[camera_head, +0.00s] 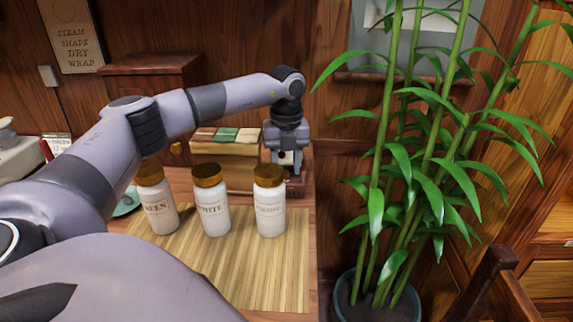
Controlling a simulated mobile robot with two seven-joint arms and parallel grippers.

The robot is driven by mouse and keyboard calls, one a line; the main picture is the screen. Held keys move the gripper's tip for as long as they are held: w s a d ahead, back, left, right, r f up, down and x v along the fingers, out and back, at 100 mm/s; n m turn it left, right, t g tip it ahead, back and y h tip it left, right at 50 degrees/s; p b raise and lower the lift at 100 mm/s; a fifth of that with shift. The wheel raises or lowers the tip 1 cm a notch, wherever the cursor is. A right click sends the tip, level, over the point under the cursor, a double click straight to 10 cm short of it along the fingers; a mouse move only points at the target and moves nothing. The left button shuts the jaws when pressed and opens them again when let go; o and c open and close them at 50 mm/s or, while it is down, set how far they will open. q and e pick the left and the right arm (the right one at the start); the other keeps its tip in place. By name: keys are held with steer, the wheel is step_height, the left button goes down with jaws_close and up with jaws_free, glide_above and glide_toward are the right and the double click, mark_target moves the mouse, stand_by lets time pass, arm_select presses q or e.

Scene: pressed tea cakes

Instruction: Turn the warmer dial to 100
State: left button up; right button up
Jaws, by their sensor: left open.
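My left arm reaches in from the left across the counter. Its gripper (288,162) points down at the counter's right end, just right of a wooden box, and its jaws are open. A small dark reddish-brown block (298,186) shows below the gripper, mostly hidden by it. I cannot tell whether this block is the warmer. No dial, scale or number 100 can be made out. My right gripper is not in view.
Three white jars with brown lids (157,205), (212,208), (270,210) stand on a slatted mat (262,275) in front of the gripper. The wooden box (238,170) holds coloured packets. A potted bamboo (376,300) stands beyond the counter's right edge.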

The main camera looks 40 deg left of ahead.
arm_select(q)
steer(key=shift+f, duration=0.25)
jaws_close()
